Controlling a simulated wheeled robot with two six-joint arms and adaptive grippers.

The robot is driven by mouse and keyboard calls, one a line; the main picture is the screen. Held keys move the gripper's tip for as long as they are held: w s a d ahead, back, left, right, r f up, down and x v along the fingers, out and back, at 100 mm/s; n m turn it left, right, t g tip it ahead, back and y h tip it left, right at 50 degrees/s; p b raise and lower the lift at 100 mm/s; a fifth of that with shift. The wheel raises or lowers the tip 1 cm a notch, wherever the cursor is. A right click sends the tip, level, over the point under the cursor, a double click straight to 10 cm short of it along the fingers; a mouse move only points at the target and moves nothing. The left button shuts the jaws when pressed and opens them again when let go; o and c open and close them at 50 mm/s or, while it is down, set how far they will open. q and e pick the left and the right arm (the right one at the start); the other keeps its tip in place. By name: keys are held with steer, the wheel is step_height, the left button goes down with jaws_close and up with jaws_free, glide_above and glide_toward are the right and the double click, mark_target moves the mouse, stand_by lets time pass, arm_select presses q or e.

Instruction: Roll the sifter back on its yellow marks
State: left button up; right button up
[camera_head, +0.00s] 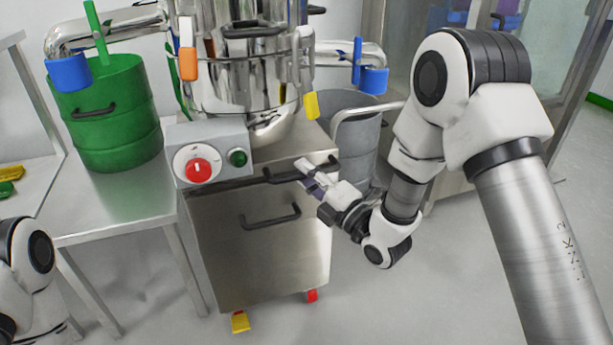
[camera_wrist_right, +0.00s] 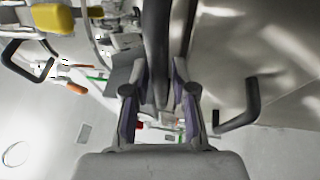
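The sifter (camera_head: 252,80) is a shiny steel vessel on a wheeled steel cabinet (camera_head: 265,255). A grey control box with a red knob (camera_head: 198,170) is on its left. A black handle bar (camera_head: 283,175) runs along the cabinet's top front edge. My right gripper (camera_head: 308,176) is at this bar's right end, fingers apart. In the right wrist view the dark bar (camera_wrist_right: 156,60) passes between the two open fingers; I cannot tell whether they touch it. A yellow piece (camera_head: 240,322) and a red piece (camera_head: 312,296) are at the cabinet's feet. No yellow floor marks can be made out. My left gripper is out of view.
A steel table (camera_head: 110,212) with a green drum (camera_head: 108,115) stands close on the left. A grey bin (camera_head: 356,130) stands right behind the cabinet, near a glass-doored cabinet. A second black handle (camera_head: 270,217) is lower on the front. The floor in front is clear.

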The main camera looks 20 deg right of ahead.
jaws_close()
steer(key=shift+w, duration=0.1)
